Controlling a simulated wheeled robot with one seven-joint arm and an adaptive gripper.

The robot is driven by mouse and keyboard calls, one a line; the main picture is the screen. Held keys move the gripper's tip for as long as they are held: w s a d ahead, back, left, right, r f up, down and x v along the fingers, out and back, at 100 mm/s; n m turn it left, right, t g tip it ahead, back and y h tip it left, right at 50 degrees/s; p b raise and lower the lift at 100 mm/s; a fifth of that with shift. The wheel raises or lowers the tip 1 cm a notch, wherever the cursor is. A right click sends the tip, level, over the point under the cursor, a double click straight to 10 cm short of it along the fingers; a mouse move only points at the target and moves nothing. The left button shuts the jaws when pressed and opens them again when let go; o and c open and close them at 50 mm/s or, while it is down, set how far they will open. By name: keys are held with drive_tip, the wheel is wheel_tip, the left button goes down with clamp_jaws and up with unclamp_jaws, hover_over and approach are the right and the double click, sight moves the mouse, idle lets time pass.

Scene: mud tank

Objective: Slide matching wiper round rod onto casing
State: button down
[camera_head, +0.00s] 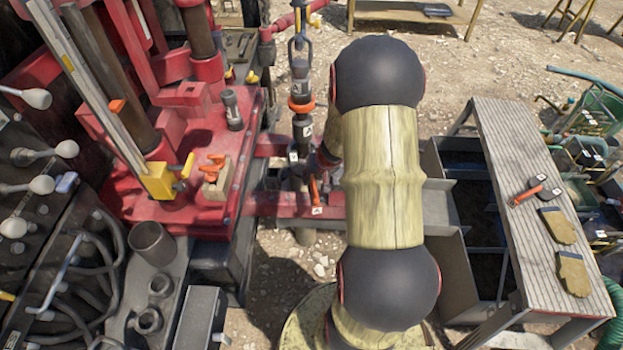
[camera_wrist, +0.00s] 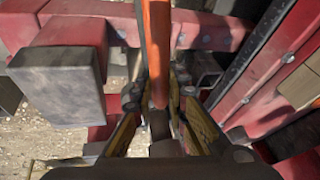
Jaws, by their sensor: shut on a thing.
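An upright dark rod (camera_head: 302,72) hangs beside the red rig, with an orange ring (camera_head: 301,106) around it. My gripper (camera_wrist: 160,112) is shut on this orange-handled wiper. The wiper's head is hidden, so I cannot tell whether it is around the rod. Another orange-handled tool with a dark tagged head (camera_head: 528,192) lies on the bench.
Red beams (camera_head: 285,204) run close around my gripper. The grey bench (camera_head: 505,150) on the right holds two tan gloves (camera_head: 558,225). A dark divided tank (camera_head: 470,215) stands beside it. Levers (camera_head: 35,98) and hoses fill the left. Gravel at the back is mostly clear.

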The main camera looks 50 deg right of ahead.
drive_tip(key=shift+w+d+f+p, duration=0.1)
drive_tip(key=shift+w+d+p, duration=0.4)
drive_tip(key=shift+w+d, duration=0.4)
drive_tip(key=shift+w+d+f+p, duration=0.1)
drive_tip(key=shift+w+d+p, duration=0.5)
drive_tip(key=shift+w, duration=0.55)
drive_tip(key=shift+w+d+p, duration=0.45)
drive_tip(key=shift+w+d, duration=0.4)
drive_tip(key=shift+w, duration=0.15)
drive_tip(key=shift+f+b, duration=0.5)
drive_tip(key=shift+b, duration=0.2)
drive_tip(key=c, duration=1.7)
unclamp_jaws()
drive_tip(key=v, duration=1.2)
